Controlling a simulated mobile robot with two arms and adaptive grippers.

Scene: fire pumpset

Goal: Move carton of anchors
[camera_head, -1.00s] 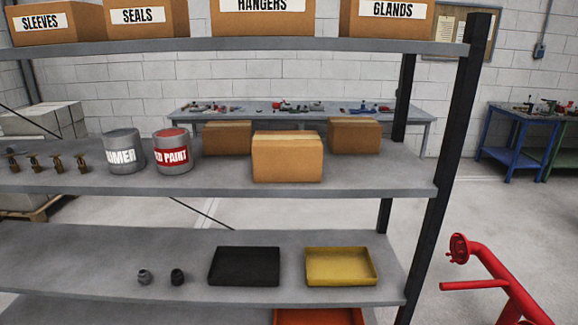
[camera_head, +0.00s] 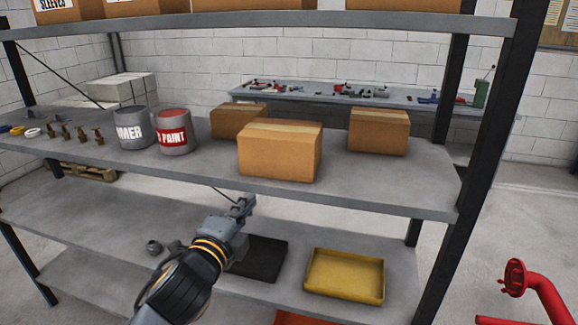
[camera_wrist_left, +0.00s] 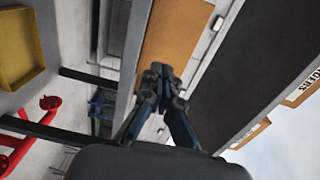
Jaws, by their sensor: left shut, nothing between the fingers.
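Three plain brown cartons stand on the middle shelf (camera_head: 400,192): a front carton (camera_head: 280,155), a back-left carton (camera_head: 238,121) and a right carton (camera_head: 379,132). None shows a readable label, so I cannot tell which holds anchors. My left gripper (camera_head: 245,203) is shut and empty, in front of the shelf's edge, below and left of the front carton and apart from it. In the left wrist view the closed fingers (camera_wrist_left: 157,70) point toward a brown carton face (camera_wrist_left: 178,38). My right gripper is not in view.
Paint cans (camera_head: 174,132) and brass fittings stand left of the cartons. The lower shelf holds a black tray (camera_head: 262,258) and a yellow tray (camera_head: 345,290). Labelled boxes fill the top shelf (camera_head: 300,22). A black post (camera_head: 480,120) and red pipe (camera_head: 540,290) stand at the right.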

